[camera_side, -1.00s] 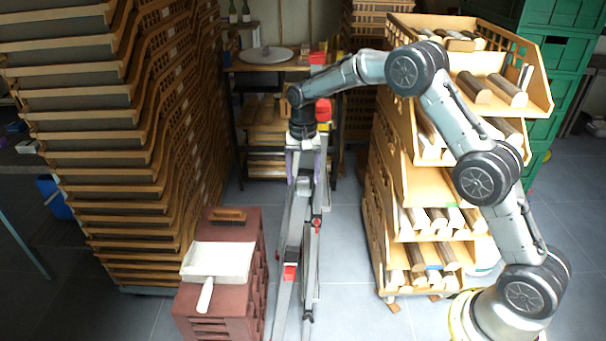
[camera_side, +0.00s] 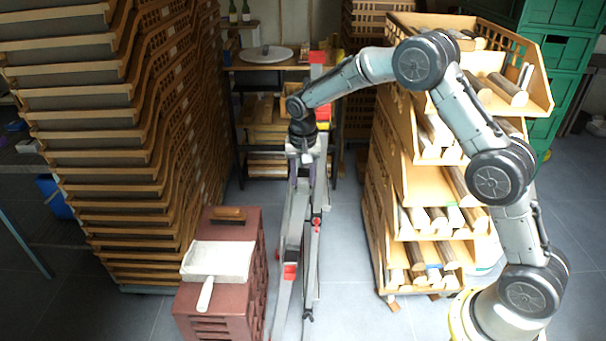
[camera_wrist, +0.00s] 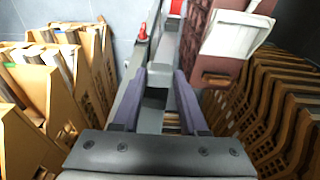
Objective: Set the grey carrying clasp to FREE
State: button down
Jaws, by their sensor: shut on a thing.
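A folded grey dolly with red parts (camera_side: 286,232) stands upright in the middle of the floor, and its long grey rails also show in the wrist view (camera_wrist: 186,52). My gripper (camera_wrist: 160,78) points down at it, its purple fingers on either side of a grey piece (camera_wrist: 155,97) that looks like the carrying clasp. The fingers are shut on this piece. In the side view, my gripper (camera_side: 304,164) is at the dolly's upper part and hides the clasp. I cannot read any FREE marking or tell the clasp's setting.
A tall stack of wooden trays (camera_side: 115,135) stands left. A dark red crate (camera_side: 225,305) with a white dustpan (camera_side: 217,260) and a brush (camera_side: 228,214) is left of the dolly. A wooden rack (camera_side: 405,190) holding cylinders stands close on the right. A shelf table is behind.

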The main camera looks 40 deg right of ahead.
jog(key=shift+s+a+f+t+h, duration=0.2)
jog(key=shift+s+a+t+h, duration=0.4)
jog(key=shift+t+h, duration=0.3)
jog(key=t+h, duration=0.7)
send_near(303, 191)
jog(key=shift+w+d+f, duration=0.45)
jog(key=shift+w+f, duration=0.05)
jog(key=shift+f, duration=0.15)
jog(key=shift+w+d+f, duration=0.5)
jog(key=shift+f, duration=0.15)
jog(key=shift+c, duration=2.2)
grip_release()
jog(key=v, duration=1.3)
jog(key=shift+s+a, duration=0.2)
jog(key=shift+s, duration=0.1)
